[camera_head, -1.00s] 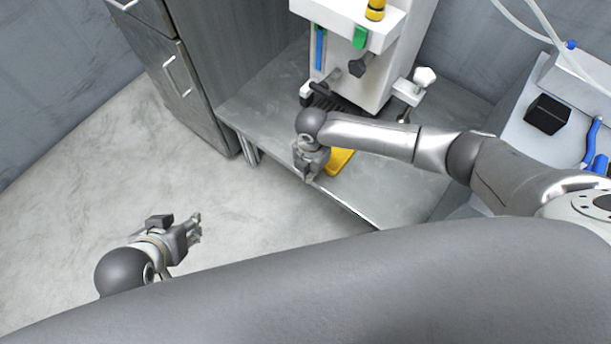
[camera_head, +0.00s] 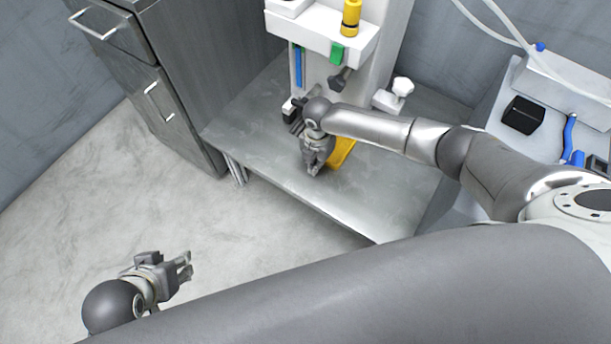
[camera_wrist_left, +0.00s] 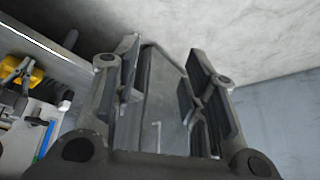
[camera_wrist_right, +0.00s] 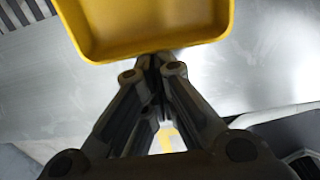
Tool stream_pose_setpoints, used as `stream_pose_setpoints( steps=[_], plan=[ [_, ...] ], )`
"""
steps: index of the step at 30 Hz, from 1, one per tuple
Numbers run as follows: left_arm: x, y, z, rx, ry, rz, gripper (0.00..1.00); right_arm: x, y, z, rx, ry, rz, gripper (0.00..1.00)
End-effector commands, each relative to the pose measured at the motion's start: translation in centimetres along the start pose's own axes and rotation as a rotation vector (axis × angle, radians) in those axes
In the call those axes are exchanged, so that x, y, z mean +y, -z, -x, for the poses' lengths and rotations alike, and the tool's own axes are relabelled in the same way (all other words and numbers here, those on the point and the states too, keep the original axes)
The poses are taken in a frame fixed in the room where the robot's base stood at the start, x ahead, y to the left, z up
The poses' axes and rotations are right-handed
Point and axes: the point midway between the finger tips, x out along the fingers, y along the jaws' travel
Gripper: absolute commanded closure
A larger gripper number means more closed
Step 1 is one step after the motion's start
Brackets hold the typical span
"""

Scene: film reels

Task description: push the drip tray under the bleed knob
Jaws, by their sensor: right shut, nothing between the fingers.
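The yellow drip tray (camera_head: 344,150) lies on the metal bench below the white machine, partly hidden by my right arm; its inside and near wall (camera_wrist_right: 150,48) fill the top of the right wrist view. My right gripper (camera_head: 313,172) is shut and empty, pointing down beside the tray. In the right wrist view its fingertips (camera_wrist_right: 153,62) are at the tray's near wall; contact is unclear. A dark knob (camera_head: 340,80) and a white knob (camera_head: 402,87) sit on the machine; I cannot tell which is the bleed knob. My left gripper (camera_head: 186,268) is open and empty above the floor.
The metal bench (camera_head: 370,205) is bare in front of the tray. A grey cabinet (camera_head: 165,100) stands at its left. At the right, a pale table holds a black box (camera_head: 523,114) and a blue-handled tool (camera_head: 570,135). The white machine (camera_head: 365,55) rises behind.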

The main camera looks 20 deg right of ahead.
Motion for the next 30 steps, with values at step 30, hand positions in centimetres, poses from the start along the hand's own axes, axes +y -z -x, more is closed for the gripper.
stream_pose_setpoints(
  steps=[30],
  plan=[
    [-0.3,-2.3,0.8,-0.146,0.003,0.003,0.60,-0.8,2.2,1.6,-0.001,-0.002,-0.006,1.00]
  ],
)
